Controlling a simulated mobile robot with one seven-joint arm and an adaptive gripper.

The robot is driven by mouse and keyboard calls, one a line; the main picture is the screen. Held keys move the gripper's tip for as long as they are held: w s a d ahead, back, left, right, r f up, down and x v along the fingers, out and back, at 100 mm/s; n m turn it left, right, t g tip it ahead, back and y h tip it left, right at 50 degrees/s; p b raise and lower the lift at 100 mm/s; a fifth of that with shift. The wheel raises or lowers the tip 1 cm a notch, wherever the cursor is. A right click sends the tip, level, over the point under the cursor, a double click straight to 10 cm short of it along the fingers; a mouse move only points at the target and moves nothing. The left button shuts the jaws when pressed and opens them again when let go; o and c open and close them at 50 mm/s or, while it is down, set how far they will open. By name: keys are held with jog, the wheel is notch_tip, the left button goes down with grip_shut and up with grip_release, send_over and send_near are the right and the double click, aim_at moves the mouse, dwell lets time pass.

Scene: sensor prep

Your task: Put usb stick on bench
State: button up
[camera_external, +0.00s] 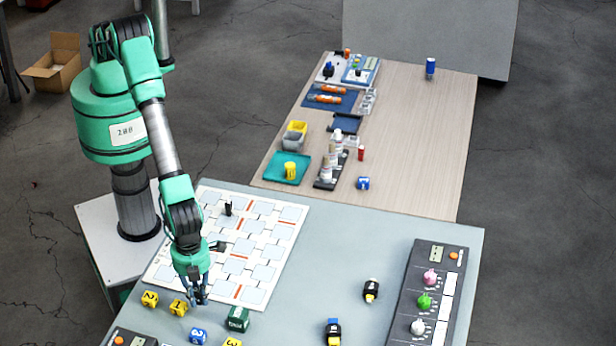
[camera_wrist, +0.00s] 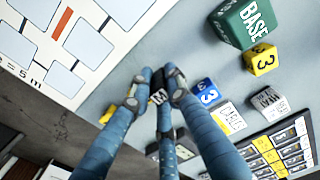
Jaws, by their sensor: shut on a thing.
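My gripper (camera_external: 197,296) is low over the front left of the grey table (camera_external: 330,225), near the lower edge of the white grid board. In the wrist view its blue-grey fingers (camera_wrist: 162,90) close around a small dark thing (camera_wrist: 158,97) with a white mark, mostly hidden by the fingers. I cannot tell for sure that this is the usb stick. A black piece with a white end (camera_external: 371,290) and a blue, black and yellow piece (camera_external: 333,331) stand farther right. A pale wooden bench (camera_external: 425,150) adjoins the grey table at the back.
Yellow blocks (camera_external: 150,299), (camera_external: 178,307), a blue block (camera_external: 198,336) and a green BASE block (camera_external: 237,319) stand near my gripper. A dark panel with knobs (camera_external: 428,300) lies at the right. The wooden bench holds trays and bottles at its left; its right side is mostly clear.

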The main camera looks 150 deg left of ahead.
aim_at(198, 300)
dwell(0.3)
jog(key=shift+f, duration=1.75)
jog(key=shift+f, duration=0.15)
jog(key=o, duration=0.8)
jog(key=shift+r, duration=0.2)
jog(key=shift+r, duration=6)
